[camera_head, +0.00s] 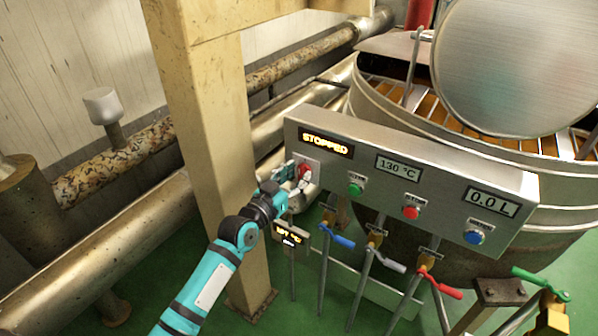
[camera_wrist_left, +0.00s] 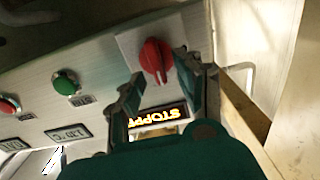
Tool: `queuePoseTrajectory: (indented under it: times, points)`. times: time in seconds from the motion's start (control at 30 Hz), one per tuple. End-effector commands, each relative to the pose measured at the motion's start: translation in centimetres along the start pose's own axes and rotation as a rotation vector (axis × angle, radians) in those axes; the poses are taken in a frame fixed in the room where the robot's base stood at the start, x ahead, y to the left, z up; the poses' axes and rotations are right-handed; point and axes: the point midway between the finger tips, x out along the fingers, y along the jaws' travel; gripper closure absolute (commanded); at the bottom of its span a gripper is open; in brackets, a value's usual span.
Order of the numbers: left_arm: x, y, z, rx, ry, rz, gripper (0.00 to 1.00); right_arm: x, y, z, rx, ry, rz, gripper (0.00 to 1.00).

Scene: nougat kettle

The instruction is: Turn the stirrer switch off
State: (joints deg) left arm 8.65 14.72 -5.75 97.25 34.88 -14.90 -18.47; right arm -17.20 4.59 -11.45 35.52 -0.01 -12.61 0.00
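The stirrer switch looks to be the red rotary knob (camera_head: 304,171) on a pale plate at the left end of the grey control panel (camera_head: 350,160). The display (camera_head: 326,144) beside it reads STOPPED. My left gripper (camera_head: 297,184) is at the knob and partly covers its plate. In the left wrist view the red knob (camera_wrist_left: 153,57) lies between or just beyond the two spread fingertips (camera_wrist_left: 160,66). The fingers are open; I cannot tell whether either touches the knob. The knob's bar stands roughly upright in that view. My right gripper is out of view.
The panel also carries a green button (camera_head: 355,187), a red button (camera_head: 411,212), a blue button (camera_head: 474,237) and a 130 °C display (camera_head: 398,168). Below are valve levers with blue, white and red handles (camera_head: 440,284). A beige post (camera_head: 215,130) stands close left of my gripper.

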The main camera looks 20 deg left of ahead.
Motion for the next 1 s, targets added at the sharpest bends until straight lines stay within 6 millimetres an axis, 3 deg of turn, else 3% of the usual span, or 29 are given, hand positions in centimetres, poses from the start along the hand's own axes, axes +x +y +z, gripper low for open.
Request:
queuePoseTrajectory:
  times: [0.2,0.47,0.73,1.0]
  points:
    - [1.5,0.07,0.0,-0.001,0.0,0.001,0.64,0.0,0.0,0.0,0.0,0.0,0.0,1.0]
    - [1.56,0.06,0.02,-0.001,0.0,0.001,0.64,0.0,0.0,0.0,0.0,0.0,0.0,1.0]
    - [1.53,0.04,0.02,-0.001,0.0,0.001,1.0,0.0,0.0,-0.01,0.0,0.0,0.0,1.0]
    - [1.52,0.03,0.01,-0.004,0.0,0.0,1.0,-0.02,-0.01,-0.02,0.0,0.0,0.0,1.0]
